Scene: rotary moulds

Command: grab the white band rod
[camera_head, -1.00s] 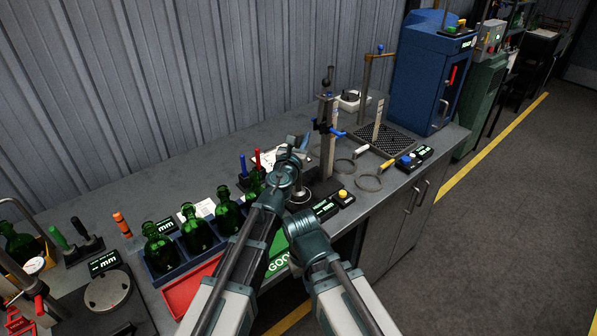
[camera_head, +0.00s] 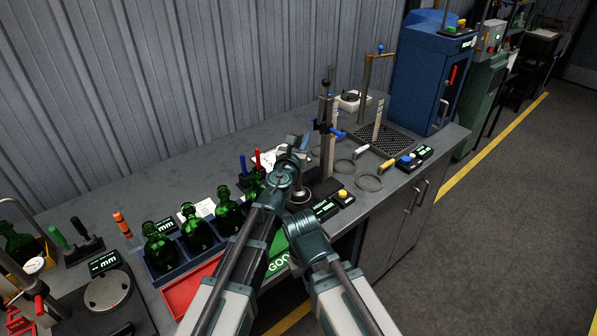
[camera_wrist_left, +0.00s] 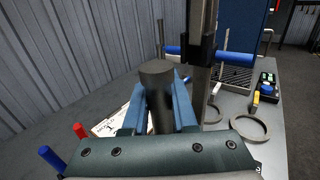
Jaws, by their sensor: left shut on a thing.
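My left gripper (camera_head: 299,146) is over the bench, just left of the upright measuring stand. In the left wrist view its blue-grey jaws (camera_wrist_left: 183,112) are shut on a dark grey cylindrical rod (camera_wrist_left: 157,82), which stands up between them. No white band shows on this rod; its lower part is hidden by the jaws. A blue rod (camera_head: 243,165) and a red rod (camera_head: 258,159) stand beside the gripper, on its left. My right arm shows at lower middle, but its gripper cannot be made out.
The measuring stand (camera_head: 326,140) with blue handles is close to the right of the gripper. Ring gauges (camera_head: 369,183) lie farther right. Green bottles (camera_head: 196,232) stand in a rack (camera_head: 172,272) at front left, near a red tray (camera_head: 183,292). The back left bench is clear.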

